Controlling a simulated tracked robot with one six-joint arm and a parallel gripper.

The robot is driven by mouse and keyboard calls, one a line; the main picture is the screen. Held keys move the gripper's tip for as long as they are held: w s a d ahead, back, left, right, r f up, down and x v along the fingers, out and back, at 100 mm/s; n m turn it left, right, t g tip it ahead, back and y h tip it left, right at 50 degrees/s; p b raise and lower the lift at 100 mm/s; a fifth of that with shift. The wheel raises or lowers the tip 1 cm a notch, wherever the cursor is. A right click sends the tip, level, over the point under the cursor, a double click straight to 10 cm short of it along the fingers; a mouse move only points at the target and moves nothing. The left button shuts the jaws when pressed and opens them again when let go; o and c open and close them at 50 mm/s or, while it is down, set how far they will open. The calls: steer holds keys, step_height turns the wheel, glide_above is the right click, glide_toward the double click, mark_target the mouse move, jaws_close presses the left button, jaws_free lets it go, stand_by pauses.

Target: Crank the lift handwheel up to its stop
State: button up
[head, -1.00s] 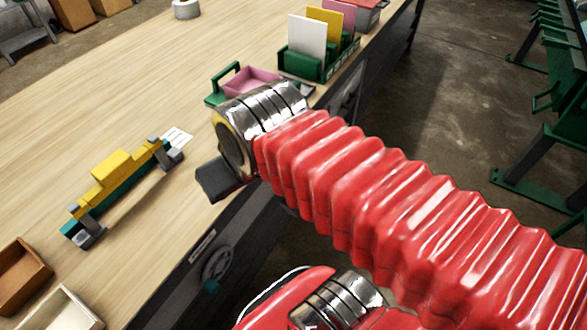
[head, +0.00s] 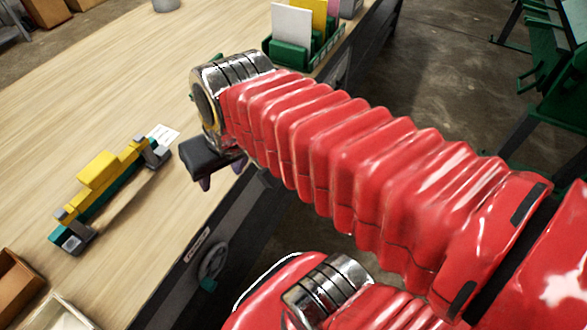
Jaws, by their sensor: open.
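The lift handwheel (head: 213,259) is a grey spoked wheel on the dark front side of the bench, at the lower middle of the head view. A teal-green knob (head: 208,284) shows at its lower rim. My gripper (head: 222,184) is open, with dark fingertips pointing down near the bench's front edge. It is above the handwheel in the picture and apart from it. My red sleeved arm hides part of the bench front.
The wooden bench top (head: 90,100) holds a yellow and teal fixture (head: 103,182), a green rack (head: 291,52) with cards, and boxes (head: 17,283) at lower left. A green stand (head: 560,90) is at the right. Concrete floor lies between.

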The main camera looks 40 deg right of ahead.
steer(key=w+d+f+m+y, duration=0.5)
steer(key=d+f+m, duration=0.2)
steer(key=d+f, duration=0.25)
steer(key=w+d+f+m+y, duration=0.5)
steer(key=d+f+m, duration=0.25)
steer(key=f, duration=0.25)
steer(key=s+d+f+m+t+h, duration=0.2)
steer(key=s+d+f+m+t, duration=0.2)
steer(key=d+f, duration=0.5)
steer(key=s+d+f+m+t+h, duration=0.2)
steer(key=s+d+f+m+t, duration=0.2)
steer(key=d+f+m+t, duration=0.4)
step_height(320, 180, down, 6)
steer(key=shift+s+d+r+m+t, duration=0.25)
steer(key=shift+s+d+m+t, duration=0.05)
steer(key=shift+d+m, duration=0.9)
steer(key=shift+w+a, duration=0.1)
steer(key=x, duration=1.3)
steer(key=shift+w, duration=0.35)
steer(key=shift+f, duration=0.1)
jaws_close()
